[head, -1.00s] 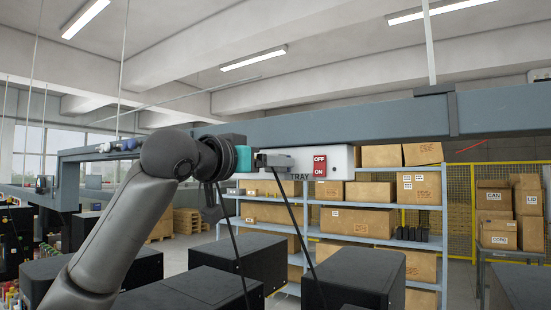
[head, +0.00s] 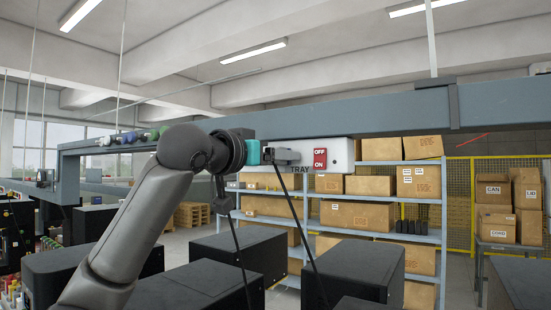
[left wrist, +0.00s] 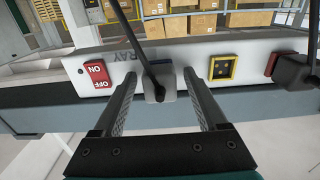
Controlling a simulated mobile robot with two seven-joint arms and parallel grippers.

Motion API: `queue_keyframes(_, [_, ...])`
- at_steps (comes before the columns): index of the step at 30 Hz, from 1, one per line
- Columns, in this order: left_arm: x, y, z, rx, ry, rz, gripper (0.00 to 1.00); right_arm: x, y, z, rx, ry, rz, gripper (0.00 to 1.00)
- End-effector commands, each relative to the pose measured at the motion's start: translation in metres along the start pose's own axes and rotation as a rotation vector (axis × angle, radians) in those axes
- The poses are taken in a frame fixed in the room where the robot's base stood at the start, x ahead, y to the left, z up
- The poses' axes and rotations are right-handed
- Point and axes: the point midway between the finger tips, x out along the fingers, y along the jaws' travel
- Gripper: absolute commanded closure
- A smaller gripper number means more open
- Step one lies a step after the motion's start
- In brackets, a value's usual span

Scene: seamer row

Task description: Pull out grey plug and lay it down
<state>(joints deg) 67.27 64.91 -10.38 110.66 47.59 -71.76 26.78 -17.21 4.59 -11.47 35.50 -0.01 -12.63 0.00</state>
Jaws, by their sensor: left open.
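In the left wrist view the grey plug (left wrist: 159,84) sits against the white panel marked TRAY, with a black cable (left wrist: 145,45) running from it. My left gripper (left wrist: 160,74) is open, with one finger on each side of the plug and a visible gap on both sides. In the head view my left gripper (head: 283,155) is at the white panel (head: 341,153), left of the red OFF/ON switch (head: 320,158). The plug is mostly hidden there behind the gripper. My right gripper is in neither view.
In the left wrist view a yellow-framed square fitting (left wrist: 223,68) and a dark plug (left wrist: 298,72) are to the right along the panel. A grey beam (head: 380,118) crosses the head view. Black boxes (head: 355,270) stand below, and a carton shelf (head: 425,238) is behind.

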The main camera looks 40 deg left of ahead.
Motion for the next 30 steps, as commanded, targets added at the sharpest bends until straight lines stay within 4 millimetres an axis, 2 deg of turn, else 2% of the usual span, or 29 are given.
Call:
queue_keyframes(12, [0.0,0.0,0.0001,0.0,0.0,0.0,0.25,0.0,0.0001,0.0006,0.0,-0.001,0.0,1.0])
queue_keyframes(30, [-0.0001,-0.0002,-0.0001,0.0,0.0,0.0,0.93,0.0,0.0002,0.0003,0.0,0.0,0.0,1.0])
